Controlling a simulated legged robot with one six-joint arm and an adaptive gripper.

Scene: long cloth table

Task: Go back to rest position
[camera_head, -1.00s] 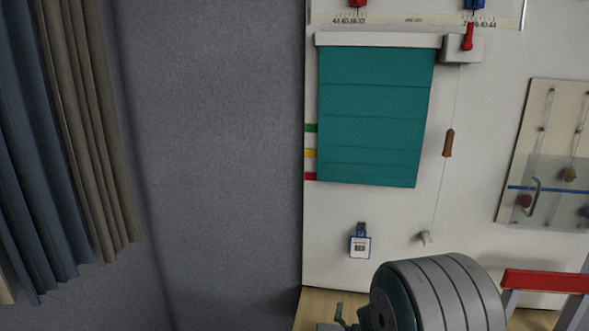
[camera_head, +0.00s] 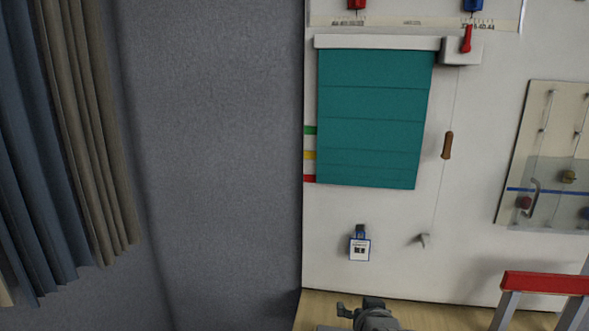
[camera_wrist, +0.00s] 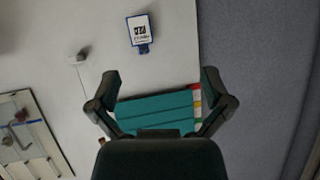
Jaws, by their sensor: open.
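My gripper (camera_wrist: 161,98) is open and empty in the wrist view, its two dark fingers spread apart. In that view, a teal blind (camera_wrist: 155,115) shows between and beyond the fingers, and nothing is held. In the head view, a small dark part of my arm shows at the bottom edge.
A small tag (camera_head: 360,248) hangs below the blind. A panel with a clear cover (camera_head: 545,190) is at the right. A red-topped frame (camera_head: 546,283) stands at the lower right. Curtains (camera_head: 60,150) hang at the left before a grey wall (camera_head: 215,150).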

